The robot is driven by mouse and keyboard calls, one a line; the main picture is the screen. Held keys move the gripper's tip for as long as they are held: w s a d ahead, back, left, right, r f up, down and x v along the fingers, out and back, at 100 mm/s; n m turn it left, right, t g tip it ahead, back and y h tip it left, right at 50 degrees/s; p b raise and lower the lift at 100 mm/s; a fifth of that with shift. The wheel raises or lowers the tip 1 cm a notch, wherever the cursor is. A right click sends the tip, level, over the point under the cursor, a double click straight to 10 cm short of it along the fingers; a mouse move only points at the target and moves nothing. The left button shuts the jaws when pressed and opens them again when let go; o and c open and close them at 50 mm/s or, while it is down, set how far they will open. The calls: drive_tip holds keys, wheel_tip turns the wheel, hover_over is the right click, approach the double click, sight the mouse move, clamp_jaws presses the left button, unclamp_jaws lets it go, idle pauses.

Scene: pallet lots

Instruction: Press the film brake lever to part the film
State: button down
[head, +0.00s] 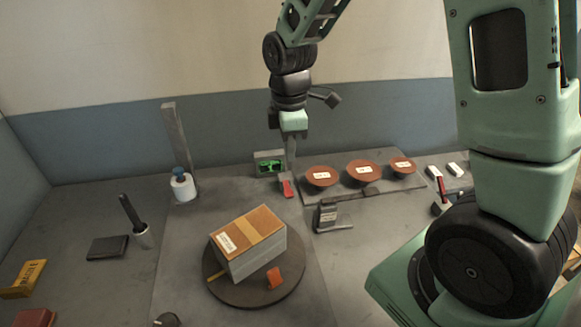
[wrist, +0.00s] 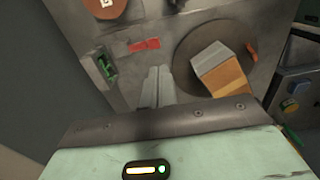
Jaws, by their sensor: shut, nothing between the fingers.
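A small red lever-like piece (head: 287,189) lies low at the back of the table, just in front of a box with a green display (head: 270,164); I cannot tell for sure that it is the film brake lever. It also shows in the wrist view (wrist: 144,45). My gripper (head: 291,177) points down right above and behind it, shut and empty. In the wrist view my fingertips (wrist: 158,70) are together, a little apart from the red piece. A taped carton (head: 252,249) stands on a dark round turntable (head: 225,287). No film is clearly visible.
Brown round dishes (head: 364,174) with labels sit on a raised slab at the right. A dark holder (head: 327,216) stands in front of them. A grey post (head: 180,150) and white bottle (head: 183,187) stand at the left. Open table lies between post and turntable.

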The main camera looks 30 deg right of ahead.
wheel_tip(320, 180, up, 2)
idle(0.6)
drive_tip(key=s+a+r+m, duration=0.1)
drive_tip(key=s+a+m, duration=0.1)
drive_tip(key=s+a, duration=0.6)
drive_tip(key=s+a+m, duration=0.3)
drive_tip(key=s+a, duration=0.5)
drive_tip(key=s, duration=0.6)
drive_tip(key=shift+a+r+m+y, duration=0.3)
drive_tip(key=shift+a+r, duration=0.05)
drive_tip(key=shift+a, duration=0.05)
idle(0.6)
